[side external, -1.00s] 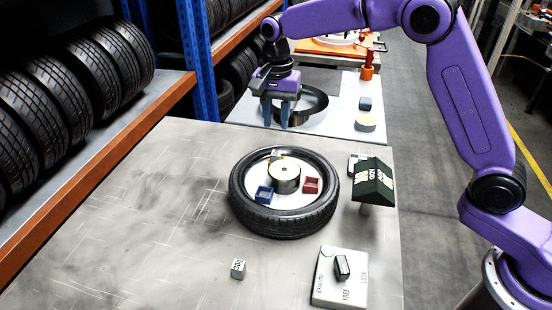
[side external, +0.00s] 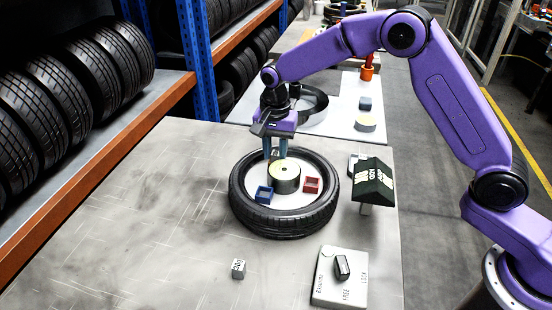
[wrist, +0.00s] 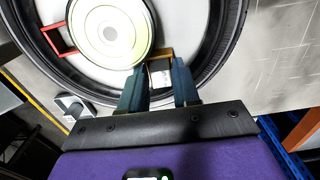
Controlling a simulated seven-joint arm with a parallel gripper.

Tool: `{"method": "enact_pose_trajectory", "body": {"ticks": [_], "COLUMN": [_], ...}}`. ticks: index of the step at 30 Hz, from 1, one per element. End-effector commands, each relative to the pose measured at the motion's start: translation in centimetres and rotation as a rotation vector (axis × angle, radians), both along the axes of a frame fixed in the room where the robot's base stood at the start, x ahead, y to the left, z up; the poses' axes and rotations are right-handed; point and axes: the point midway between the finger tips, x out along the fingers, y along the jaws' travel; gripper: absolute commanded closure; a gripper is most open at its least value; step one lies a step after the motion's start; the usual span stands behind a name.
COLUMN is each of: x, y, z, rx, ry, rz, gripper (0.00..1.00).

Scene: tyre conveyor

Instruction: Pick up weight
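A small metal weight (wrist: 160,77) shows between my fingers in the wrist view, by the edge of a small yellow-orange tray (wrist: 158,54). It sits inside the tyre (side external: 257,219), at the far side of the round hub; in the side view my fingers mostly hide it. My gripper (side external: 275,152) points down over that spot, and its fingers (wrist: 160,82) are apart, one on each side of the weight. I cannot tell whether they touch it. Another small weight cube (side external: 238,269) with a printed number lies on the grey table in front of the tyre.
A dark sign block (side external: 373,178) stands right of the tyre. A white switch box (side external: 337,291) lies front right. The table's left side (side external: 130,220) is clear.

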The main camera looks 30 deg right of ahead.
Motion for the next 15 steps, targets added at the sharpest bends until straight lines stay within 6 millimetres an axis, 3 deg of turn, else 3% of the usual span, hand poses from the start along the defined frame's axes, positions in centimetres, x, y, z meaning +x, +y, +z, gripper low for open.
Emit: {"method": "enact_pose_trajectory", "body": {"ticks": [3, 6, 15], "x": [0.00, 0.00, 0.02], "y": [0.00, -0.01, -0.01], "z": [0.02, 0.03, 0.10], "rx": [0.000, 0.000, 0.000], "ry": [0.000, 0.000, 0.000], "rz": [0.000, 0.000, 0.000], "gripper": [0.69, 1.00, 1.00]}}
